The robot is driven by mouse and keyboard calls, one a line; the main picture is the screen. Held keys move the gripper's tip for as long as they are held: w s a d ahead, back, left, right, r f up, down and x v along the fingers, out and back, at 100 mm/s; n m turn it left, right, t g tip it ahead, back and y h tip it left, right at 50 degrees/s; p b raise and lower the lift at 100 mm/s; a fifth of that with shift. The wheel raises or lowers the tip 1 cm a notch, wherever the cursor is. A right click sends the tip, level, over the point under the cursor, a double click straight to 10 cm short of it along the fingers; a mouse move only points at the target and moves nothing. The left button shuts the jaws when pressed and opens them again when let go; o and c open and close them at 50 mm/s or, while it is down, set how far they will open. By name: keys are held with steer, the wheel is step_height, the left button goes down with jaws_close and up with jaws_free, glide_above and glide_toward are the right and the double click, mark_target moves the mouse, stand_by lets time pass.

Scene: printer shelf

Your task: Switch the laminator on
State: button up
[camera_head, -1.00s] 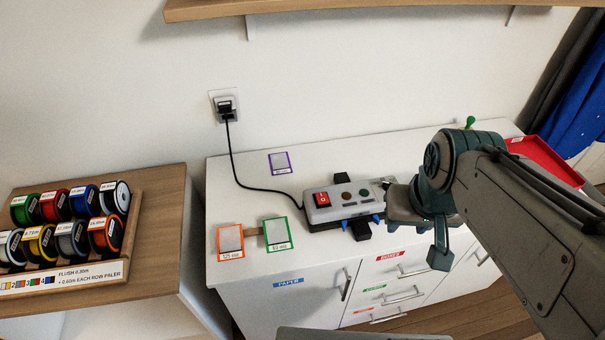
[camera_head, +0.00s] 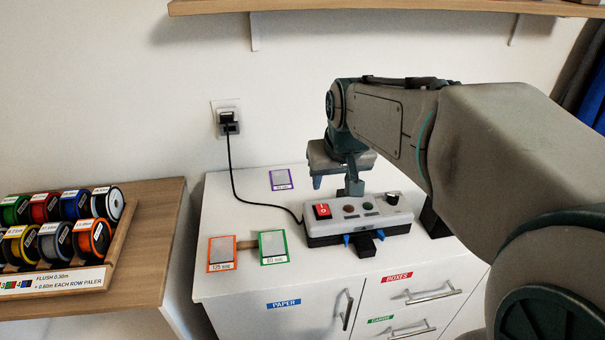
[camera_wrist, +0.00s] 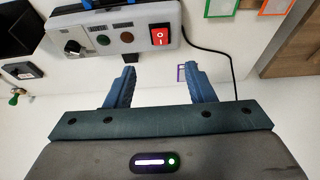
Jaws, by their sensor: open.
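The laminator (camera_head: 360,224) is a light grey box with a dark base on the white cabinet top. Its red rocker switch (camera_head: 322,211) is at the left end of its top, beside two round lights and a dark knob (camera_head: 392,199). The wrist view shows the red switch (camera_wrist: 159,36) marked "I" and "O", and the laminator (camera_wrist: 113,30) along the upper edge. My gripper (camera_wrist: 162,85) is open and empty, its two blue fingers apart and pointing towards the laminator's side. In the head view my gripper (camera_head: 336,184) is above and behind the laminator; one finger is partly hidden.
A black cord (camera_head: 232,172) runs from the laminator to the wall socket (camera_head: 228,122). Orange (camera_head: 222,252), green (camera_head: 273,247) and purple (camera_head: 281,179) framed cards lie on the cabinet top. A spool rack (camera_head: 60,281) stands on the wooden table at left. A shelf (camera_head: 380,6) is above.

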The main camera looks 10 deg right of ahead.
mark_target(323, 209)
steer(key=x, duration=0.7)
steer(key=b+x, duration=0.1)
steer(key=x, duration=0.6)
steer(key=shift+w+r, duration=0.1)
steer(key=shift+w, duration=0.15)
steer(key=shift+c, duration=0.3)
